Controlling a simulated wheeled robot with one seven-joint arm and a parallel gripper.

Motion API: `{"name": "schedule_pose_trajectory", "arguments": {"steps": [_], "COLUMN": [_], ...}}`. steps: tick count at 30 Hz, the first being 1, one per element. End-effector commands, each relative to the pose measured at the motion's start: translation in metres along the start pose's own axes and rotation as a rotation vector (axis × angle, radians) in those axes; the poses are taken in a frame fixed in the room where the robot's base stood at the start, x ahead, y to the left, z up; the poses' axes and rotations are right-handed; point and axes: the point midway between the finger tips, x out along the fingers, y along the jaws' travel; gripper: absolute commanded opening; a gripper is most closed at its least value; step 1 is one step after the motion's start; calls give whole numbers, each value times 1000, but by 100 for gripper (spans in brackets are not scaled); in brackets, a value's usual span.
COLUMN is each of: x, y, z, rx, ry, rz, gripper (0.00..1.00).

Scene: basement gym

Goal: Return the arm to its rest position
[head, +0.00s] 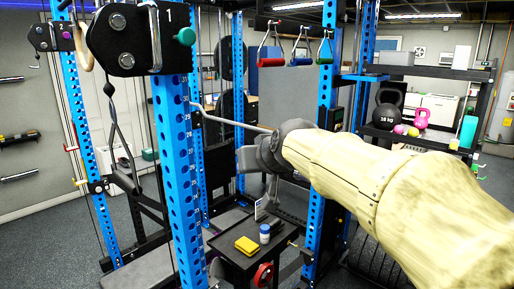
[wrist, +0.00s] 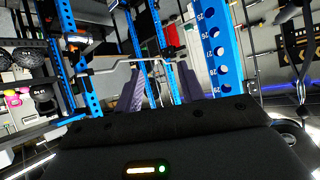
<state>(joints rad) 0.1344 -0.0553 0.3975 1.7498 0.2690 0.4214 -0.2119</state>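My arm (head: 345,180) reaches in from the lower right of the head view, stretched toward the blue rack. My gripper (head: 262,157) is at its end, in front of the rack and above a small black table. In the wrist view, the two fingers of my gripper (wrist: 157,92) stand apart with a gap between them, and I see nothing clamped there. A bent silver bar (head: 232,123) ends close to the gripper in the head view; I cannot tell if they touch. It appears beyond the fingers in the wrist view (wrist: 120,62).
A blue upright (head: 178,150) stands left of the gripper, another (head: 325,85) behind the arm. The small black table (head: 228,243) below holds a yellow cloth (head: 246,244) and a blue-and-white bottle (head: 264,233). A shelf with kettlebells (head: 385,115) is at right.

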Motion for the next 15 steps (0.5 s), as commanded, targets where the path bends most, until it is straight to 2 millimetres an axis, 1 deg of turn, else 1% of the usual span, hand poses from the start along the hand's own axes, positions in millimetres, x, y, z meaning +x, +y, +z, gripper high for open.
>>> {"name": "schedule_pose_trajectory", "arguments": {"steps": [1,2,3,4,5,6,7,8,9,11,12,14,15], "x": [10,14,19,22,24,26,27,27,26,23,20,12,6], "y": [14,21,31,38,45,55,61,66,74,84,90,97,101], "z": [29,45,66,83,100,124,141,158,182,218,241,276,300], "rx": [15,24,38,47,56,70,80,90,103,124,137,158,173], "ry": [-58,-91,-133,-165,-198,-242,-276,-309,-354,-421,-465,-532,-578], "rz": [23,37,55,69,82,100,112,123,140,162,176,196,209], "gripper": [39,39,39,39,39,39,39,39,39,39,39,39,39]}}
